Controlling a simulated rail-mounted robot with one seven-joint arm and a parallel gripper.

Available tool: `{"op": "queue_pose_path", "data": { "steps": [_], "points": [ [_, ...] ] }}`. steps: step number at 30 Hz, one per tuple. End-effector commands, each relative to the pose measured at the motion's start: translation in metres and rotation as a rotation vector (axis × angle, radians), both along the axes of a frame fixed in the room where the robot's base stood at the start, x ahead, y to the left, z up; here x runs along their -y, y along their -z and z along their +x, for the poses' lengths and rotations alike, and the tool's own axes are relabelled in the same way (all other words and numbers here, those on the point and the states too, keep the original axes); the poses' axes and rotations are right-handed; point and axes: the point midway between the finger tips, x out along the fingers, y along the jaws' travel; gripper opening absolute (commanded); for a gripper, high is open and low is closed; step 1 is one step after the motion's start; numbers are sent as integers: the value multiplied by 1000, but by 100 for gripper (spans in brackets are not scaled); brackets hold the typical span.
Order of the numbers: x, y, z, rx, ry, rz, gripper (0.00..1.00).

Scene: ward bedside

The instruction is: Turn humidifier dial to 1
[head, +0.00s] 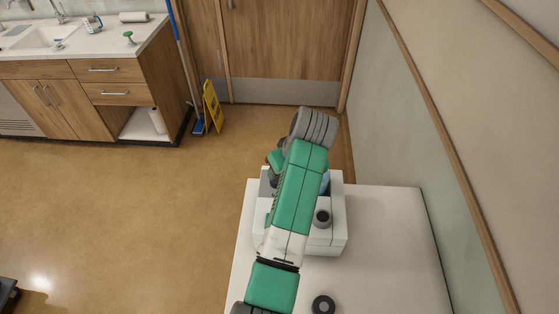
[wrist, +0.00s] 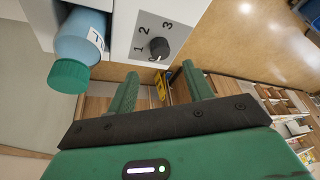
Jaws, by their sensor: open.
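The humidifier is a white box on a white surface in the head view (head: 334,242), partly covered by my arm. In the wrist view its pale panel (wrist: 186,10) carries a dark round dial (wrist: 159,48) with the numbers 1, 2 and 3 around it. I cannot tell for sure which number the dial's mark points at. My gripper (wrist: 160,70) is open and empty, its two green fingers apart and pointing toward the panel. The dial appears between the fingertips, just beyond them, with no clear contact. In the head view the dial is hidden.
A blue bottle with a green cap (wrist: 70,75) sticks out beside the panel, left of my fingers. A dark ring (head: 323,305) lies on the white bedside surface (head: 385,240). A wall stands close on the right.

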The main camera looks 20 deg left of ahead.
Motion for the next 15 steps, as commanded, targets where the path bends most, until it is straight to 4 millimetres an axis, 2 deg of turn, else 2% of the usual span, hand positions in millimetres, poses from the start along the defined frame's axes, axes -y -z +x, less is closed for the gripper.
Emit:
{"op": "queue_pose_path", "data": {
  "steps": [4,12,15],
  "points": [
    [-4,12,2,-1,0,0,51],
    [-20,59,13,0,1,0,51],
    [-23,68,15,1,2,1,51]
  ]
}}
